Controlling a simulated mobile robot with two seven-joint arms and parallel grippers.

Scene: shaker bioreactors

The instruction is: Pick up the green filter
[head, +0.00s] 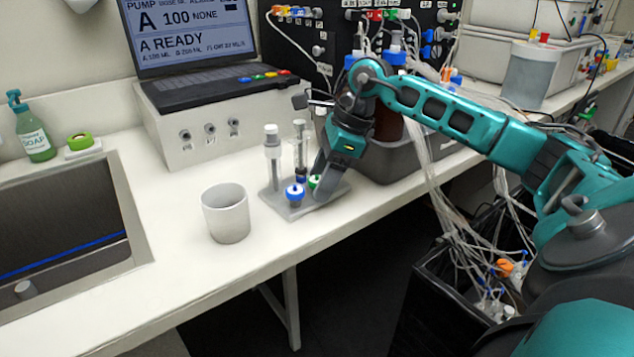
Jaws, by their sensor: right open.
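The green filter (313,182) is a small green disc on the grey rack (334,190) in the middle of the bench, partly hidden by my gripper. My right gripper (318,183) reaches down from the right, with its fingertips right at the green filter. It is open; I cannot tell whether a finger touches the filter. A blue filter (294,192) sits on the same rack, just left of the green one. My left gripper is out of view.
A white cup (226,212) stands left of the rack. Tall syringe-like holders (272,150) rise behind the blue filter. A grey tub (395,165) with brown bottles and tubing is to the right. The pump box (205,120) stands behind; the sink (60,225) is left.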

